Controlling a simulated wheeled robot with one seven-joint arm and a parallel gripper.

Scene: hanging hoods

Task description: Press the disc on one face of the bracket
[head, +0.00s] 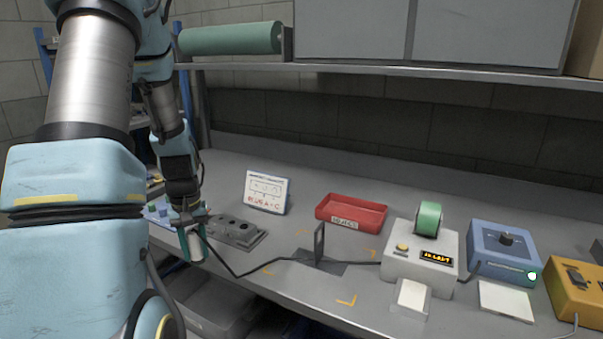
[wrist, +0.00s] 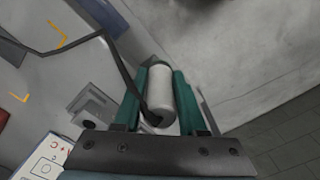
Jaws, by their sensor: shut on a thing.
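The bracket (head: 319,243) is a thin dark upright plate on a flat dark base, between yellow corner marks on the bench. No disc can be made out on the face that shows. My gripper (head: 191,238) is at the bench's front left, well left of the bracket. Its green fingers are shut on a white cylinder (head: 196,246) with a dark cable. In the wrist view the cylinder (wrist: 163,92) lies between both fingers, with the cable at its near end.
The cable (head: 240,275) runs along the bench past the bracket to a light grey box (head: 421,258) with a display. A grey holder (head: 236,234), a card (head: 266,191) and a red tray (head: 351,213) stand behind. A blue box (head: 503,252) is at right. A shelf (head: 400,71) hangs above.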

